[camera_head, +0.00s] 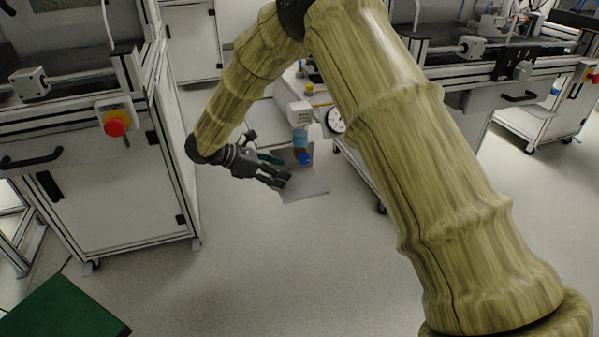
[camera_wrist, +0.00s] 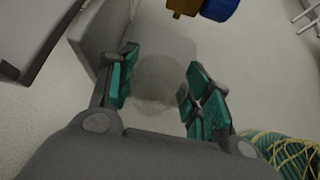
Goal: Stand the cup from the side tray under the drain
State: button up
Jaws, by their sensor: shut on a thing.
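My gripper (camera_head: 284,179) reaches in front of a grey shelf plate (camera_head: 308,190) in the head view. In the wrist view my gripper (camera_wrist: 158,88) has its teal-padded fingers around a see-through, greyish cup (camera_wrist: 160,78). The cup is faint, and its rim and tilt are hard to tell. In the head view I cannot make it out. A unit with a blue bowl (camera_head: 300,137) hangs above the plate, with a small blue and brown drain end (camera_head: 304,157) at its bottom. The blue part (camera_wrist: 219,8) and brown outlet (camera_wrist: 184,7) show beyond the fingers at the wrist view's top.
A grey cabinet (camera_head: 110,185) with a red stop button (camera_head: 115,123) stands left of my arm. A bench with a round gauge (camera_head: 335,120) stands behind the plate. A dark green flat surface (camera_head: 65,312) lies at bottom left. The floor (camera_head: 270,270) in front is clear.

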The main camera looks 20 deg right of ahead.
aim_at(300, 182)
jog(key=shift+d, duration=1.4)
jog(key=d+b, duration=0.1)
jog(key=d, duration=0.3)
jog(key=shift+w+d+f+b, duration=0.1)
jog(key=shift+d+b, duration=0.1)
jog(key=shift+b, duration=0.2)
jog(key=shift+f+b, duration=0.1)
jog(key=shift+b, duration=0.25)
jog(key=shift+a, duration=0.1)
jog(key=o, duration=1)
